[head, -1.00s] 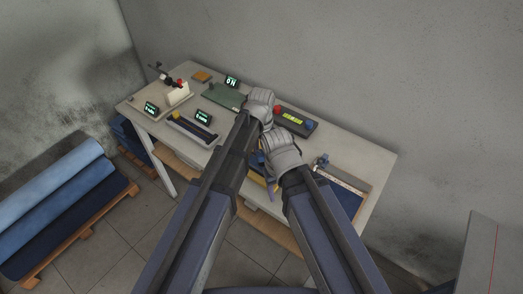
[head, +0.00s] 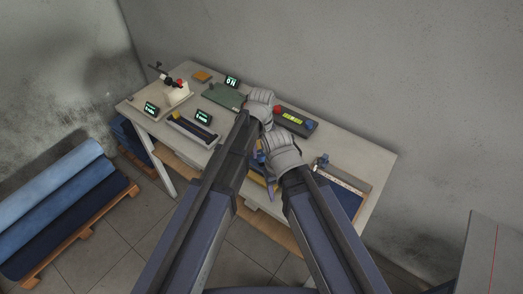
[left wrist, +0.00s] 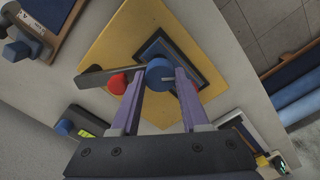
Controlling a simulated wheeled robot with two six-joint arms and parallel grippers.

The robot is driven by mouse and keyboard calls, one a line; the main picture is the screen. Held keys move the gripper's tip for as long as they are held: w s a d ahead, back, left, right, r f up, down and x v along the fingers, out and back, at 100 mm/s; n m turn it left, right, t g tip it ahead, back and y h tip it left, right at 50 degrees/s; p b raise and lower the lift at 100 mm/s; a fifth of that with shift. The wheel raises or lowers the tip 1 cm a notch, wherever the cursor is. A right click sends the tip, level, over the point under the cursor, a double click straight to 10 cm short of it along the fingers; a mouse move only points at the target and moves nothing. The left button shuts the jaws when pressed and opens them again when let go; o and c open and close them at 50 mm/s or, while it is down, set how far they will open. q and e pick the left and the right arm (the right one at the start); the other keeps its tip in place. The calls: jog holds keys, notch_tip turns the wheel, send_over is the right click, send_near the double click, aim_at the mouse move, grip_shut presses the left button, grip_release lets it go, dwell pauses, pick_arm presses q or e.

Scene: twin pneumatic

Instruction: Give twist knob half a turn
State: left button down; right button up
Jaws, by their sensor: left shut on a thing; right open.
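In the left wrist view a round blue knob (left wrist: 159,71) sits over a dark blue square plate on a yellow panel (left wrist: 118,42). My left gripper (left wrist: 161,80) has its two purple fingers shut on this knob, one on each side. My right gripper (head: 281,155) is open, just below and right of the left one, over the front of the bench. Its fingertips are mostly hidden. A corner of the yellow panel (head: 257,178) shows beneath.
A red button (left wrist: 117,84) and a grey bar (left wrist: 95,77) are close to the left finger. On the bench (head: 352,154) a dark box with a lit display (head: 296,121) lies behind the grippers, and a dark blue tray (head: 343,198) lies to the right. A green board (head: 222,96) lies to the left.

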aim_at(262, 153)
pick_arm(q)
jog(key=n, duration=0.4)
jog(key=shift+n, duration=1.8)
jog(key=shift+c, duration=2)
grip_release()
jog(key=shift+r, duration=0.1)
notch_tip(262, 153, up, 8)
jog(key=p, duration=0.8)
jog(key=shift+f, duration=0.2)
